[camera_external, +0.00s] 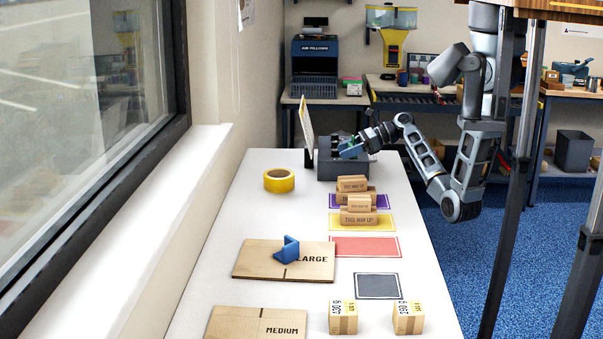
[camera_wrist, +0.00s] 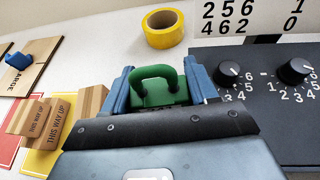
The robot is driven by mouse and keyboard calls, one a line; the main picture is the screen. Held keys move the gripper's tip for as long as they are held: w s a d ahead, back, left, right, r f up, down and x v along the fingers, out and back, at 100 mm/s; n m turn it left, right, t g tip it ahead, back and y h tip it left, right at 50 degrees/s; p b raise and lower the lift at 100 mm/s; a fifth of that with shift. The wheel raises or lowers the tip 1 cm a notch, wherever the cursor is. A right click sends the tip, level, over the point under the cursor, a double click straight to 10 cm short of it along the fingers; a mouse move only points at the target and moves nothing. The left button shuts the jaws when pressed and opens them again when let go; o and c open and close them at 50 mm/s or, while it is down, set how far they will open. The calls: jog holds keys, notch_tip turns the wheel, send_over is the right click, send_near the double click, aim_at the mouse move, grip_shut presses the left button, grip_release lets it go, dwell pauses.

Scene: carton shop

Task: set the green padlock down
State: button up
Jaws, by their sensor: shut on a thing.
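The green padlock (camera_wrist: 158,88) is between the blue fingers of my gripper (camera_wrist: 157,90) in the wrist view, with its shackle pointing away from the gripper. In the external view my gripper (camera_external: 350,148) is low at the far end of the white table, at the dark grey box with dials (camera_external: 329,171). The padlock is small there and mostly covered by the fingers. The box's dials (camera_wrist: 297,71) show to the right of the gripper in the wrist view. Whether the padlock touches anything beneath it is hidden.
Yellow tape (camera_external: 279,180) lies left of the box. The red mat (camera_external: 365,246) and grey mat (camera_external: 377,286) are bare. Flat cartons (camera_external: 262,262) and small boxes (camera_external: 408,318) lie nearer.

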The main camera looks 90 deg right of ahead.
jog(key=w+a+f+m+h+p, duration=0.1)
jog(key=w+a, duration=0.3)
jog(key=a, duration=0.3)
jog(key=w+a+f+m+h+p, duration=0.1)
jog(key=w+a, duration=0.4)
jog(key=a, duration=0.2)
jog(key=w+a+f+m+h, duration=0.1)
jog(key=w+a, duration=0.4)
jog(key=a, duration=0.2)
jog(key=shift+f+p, duration=0.15)
jog(key=shift+p, duration=0.25)
jog(key=w+d+r+m+h+b, duration=0.1)
jog(key=w+d+r+m+h, duration=0.2)
jog(key=r+h, duration=0.1)
send_over(266, 222)
jog(key=shift+g, duration=0.3)
notch_tip(266, 222, down, 6)
jog(key=shift+f, duration=0.2)
jog(key=shift+a+f, duration=0.15)
jog(key=shift+f, duration=1.95)
